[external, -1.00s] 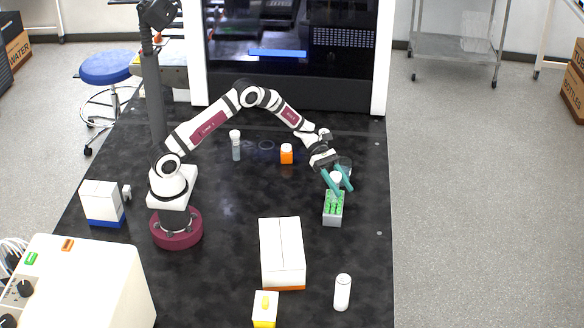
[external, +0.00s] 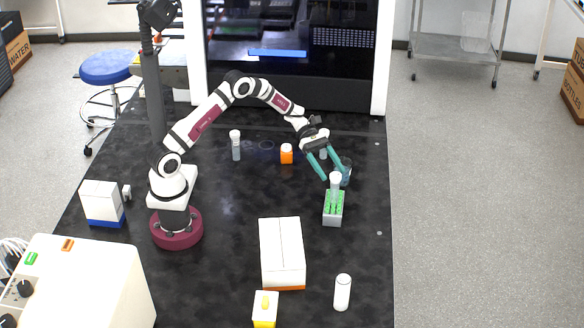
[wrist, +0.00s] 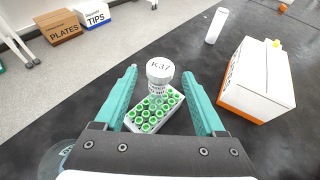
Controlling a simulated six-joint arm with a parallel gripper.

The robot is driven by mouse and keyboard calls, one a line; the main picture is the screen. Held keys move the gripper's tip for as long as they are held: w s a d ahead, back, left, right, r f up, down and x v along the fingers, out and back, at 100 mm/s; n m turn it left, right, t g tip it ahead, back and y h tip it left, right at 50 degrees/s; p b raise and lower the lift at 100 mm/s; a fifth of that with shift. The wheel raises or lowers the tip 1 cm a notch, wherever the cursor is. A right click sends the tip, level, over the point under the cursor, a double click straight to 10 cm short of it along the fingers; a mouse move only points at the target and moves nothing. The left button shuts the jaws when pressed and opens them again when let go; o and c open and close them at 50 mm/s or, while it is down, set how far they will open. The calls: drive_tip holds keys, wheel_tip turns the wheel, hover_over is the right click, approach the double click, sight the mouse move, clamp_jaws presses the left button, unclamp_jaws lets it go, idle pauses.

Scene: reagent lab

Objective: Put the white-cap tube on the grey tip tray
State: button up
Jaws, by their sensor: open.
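The white-cap tube (external: 335,188) stands upright on the grey tip tray (external: 333,219), among its green tips. In the wrist view the tube (wrist: 158,88) shows its white cap marked K37, and its foot is over the green tips. My gripper (external: 335,175) has teal fingers and is open, above and behind the tray. In the wrist view the fingers of my gripper (wrist: 160,73) lie on either side of the tube, with clear gaps. The exact contact of the tube's foot with the tray is hard to see.
A glass beaker (external: 345,171) stands just behind the tray. Another white-capped tube (external: 236,150) and an orange bottle (external: 286,154) stand farther back left. A white carton (external: 282,252) and a white bottle (external: 343,292) are in front. The bench right of the tray is clear.

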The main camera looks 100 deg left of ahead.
drive_tip(key=v, duration=0.5)
drive_tip(key=s+d+r+m+g+y, duration=0.2)
drive_tip(key=s+d+r+m+g, duration=0.2)
drive_tip(key=s+d+m, duration=0.4)
drive_tip(key=s+d+r+m+g+y, duration=0.2)
drive_tip(key=s+d+r+m+g, duration=0.25)
drive_tip(key=s+d+m, duration=0.5)
drive_tip(key=s+f+m+y, duration=0.2)
drive_tip(key=s+m+y, duration=0.6)
drive_tip(key=s+m, duration=0.5)
drive_tip(key=shift+s+a+m+y, duration=0.25)
drive_tip(key=shift+a+m+y, duration=0.05)
drive_tip(key=shift+a+m, duration=0.05)
